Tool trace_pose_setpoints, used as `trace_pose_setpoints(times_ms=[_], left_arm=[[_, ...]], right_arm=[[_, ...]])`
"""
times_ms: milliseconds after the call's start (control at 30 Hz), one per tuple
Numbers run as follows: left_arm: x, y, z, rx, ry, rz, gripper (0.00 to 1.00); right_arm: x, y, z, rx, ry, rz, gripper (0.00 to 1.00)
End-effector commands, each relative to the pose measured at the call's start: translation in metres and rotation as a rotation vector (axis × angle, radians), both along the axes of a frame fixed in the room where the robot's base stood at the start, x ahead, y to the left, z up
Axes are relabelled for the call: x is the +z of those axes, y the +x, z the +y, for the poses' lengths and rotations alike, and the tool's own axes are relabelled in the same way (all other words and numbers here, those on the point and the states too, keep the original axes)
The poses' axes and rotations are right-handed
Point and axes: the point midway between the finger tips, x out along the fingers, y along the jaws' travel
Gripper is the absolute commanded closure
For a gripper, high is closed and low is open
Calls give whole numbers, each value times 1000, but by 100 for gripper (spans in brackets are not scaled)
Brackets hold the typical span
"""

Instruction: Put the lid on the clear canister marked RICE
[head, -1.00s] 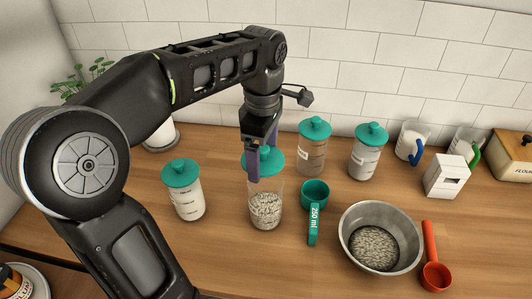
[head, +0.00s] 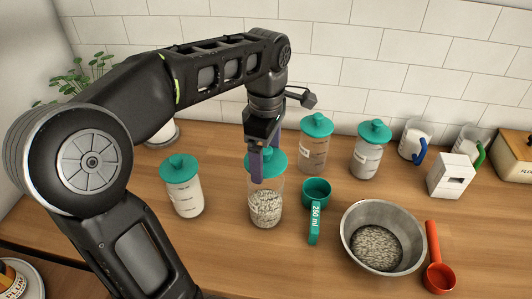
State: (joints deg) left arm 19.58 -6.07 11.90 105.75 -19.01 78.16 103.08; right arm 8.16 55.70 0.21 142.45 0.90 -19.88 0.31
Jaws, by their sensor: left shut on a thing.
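The clear canister (head: 266,206), part filled with pale grains, stands upright on the counter; I cannot read a RICE marking on it. A teal lid (head: 273,165) is at the canister's mouth, level as far as I can see. I cannot tell whether it is fully seated. My left gripper (head: 256,166) points down from above and is shut on the lid, its fingers covering the lid's knob and left part. My right gripper is out of view.
A teal-lidded canister (head: 184,190) stands to the left, two more (head: 314,148) (head: 369,155) behind right. A teal measuring cup (head: 316,192), steel bowl (head: 383,237) and red scoop (head: 438,272) are right. A white box (head: 451,176) stands further back.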

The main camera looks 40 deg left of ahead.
Motion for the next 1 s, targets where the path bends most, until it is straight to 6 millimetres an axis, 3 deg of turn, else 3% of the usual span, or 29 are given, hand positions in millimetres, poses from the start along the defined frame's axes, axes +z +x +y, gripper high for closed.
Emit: trace_pose_setpoints(times_ms=[100,333,1000], left_arm=[[-16,0,0,0,0,0,86],[-32,0,0,0,0,-1,86],[-35,0,0,0,0,-1,86]], right_arm=[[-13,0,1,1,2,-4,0],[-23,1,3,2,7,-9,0],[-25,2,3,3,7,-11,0]])
